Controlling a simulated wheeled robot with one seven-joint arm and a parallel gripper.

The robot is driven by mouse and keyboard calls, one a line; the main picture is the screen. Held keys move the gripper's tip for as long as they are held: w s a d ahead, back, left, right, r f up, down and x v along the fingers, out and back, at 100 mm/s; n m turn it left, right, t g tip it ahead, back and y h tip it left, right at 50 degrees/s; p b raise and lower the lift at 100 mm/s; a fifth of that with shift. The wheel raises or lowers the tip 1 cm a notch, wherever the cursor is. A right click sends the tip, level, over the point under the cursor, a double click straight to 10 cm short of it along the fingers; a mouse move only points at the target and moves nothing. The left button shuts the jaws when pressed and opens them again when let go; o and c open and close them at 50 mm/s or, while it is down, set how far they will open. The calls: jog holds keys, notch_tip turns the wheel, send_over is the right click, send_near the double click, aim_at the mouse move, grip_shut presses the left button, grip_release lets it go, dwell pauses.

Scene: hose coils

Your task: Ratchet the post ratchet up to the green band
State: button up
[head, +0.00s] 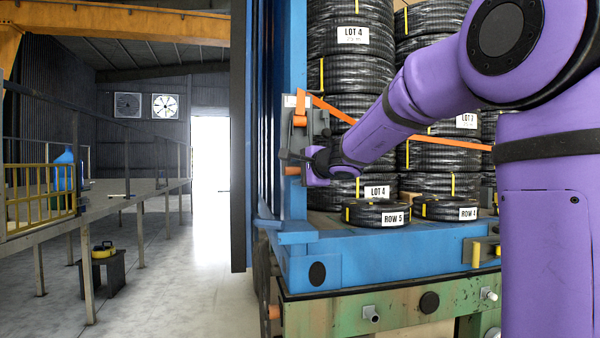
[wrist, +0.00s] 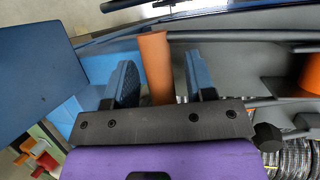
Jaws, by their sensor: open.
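The post ratchet (head: 299,118) is mounted on the blue post, with an orange strap (head: 335,110) running from it to the right across the hose stacks. An orange handle (head: 292,170) sticks out low on the ratchet. My gripper (head: 308,160) is at the ratchet, beside this handle, and partly hides it. In the wrist view, the orange handle (wrist: 155,62) stands between the two open blue-padded fingers, nearer the left one, with a gap on the right. I cannot make out a green band on the ratchet in either view.
Stacked black hose coils (head: 350,70) fill the rack behind my arm. Two small coils, ROW 5 (head: 377,213) and ROW 4 (head: 446,208), lie on the blue deck (head: 350,262). Clear floor (head: 190,290) and a railed walkway (head: 100,205) are at left.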

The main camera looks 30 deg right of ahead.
grip_shut()
